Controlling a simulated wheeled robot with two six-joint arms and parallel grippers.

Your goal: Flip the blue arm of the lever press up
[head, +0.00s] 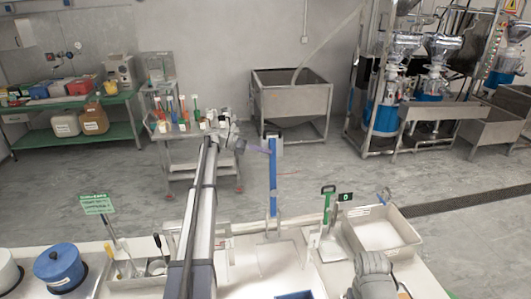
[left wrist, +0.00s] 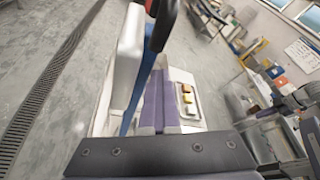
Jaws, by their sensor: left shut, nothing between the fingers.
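The blue arm (head: 273,178) of the lever press stands upright near the middle of the head view. Its base (head: 268,228) is on the white table. In the left wrist view the blue arm (left wrist: 146,75) runs up past the fingers, beside a white block-like part (left wrist: 125,60). My left gripper (head: 266,150), with purple fingers, is at the upper part of the blue arm, on its left side. In the left wrist view the fingers (left wrist: 160,85) are together and empty, close beside the arm. I cannot tell whether they touch it. My right gripper's fingers do not show.
A blue pot (head: 60,268) and a container with tools (head: 140,283) are at the left. A cart with bottles (head: 200,150) stands behind on the floor.

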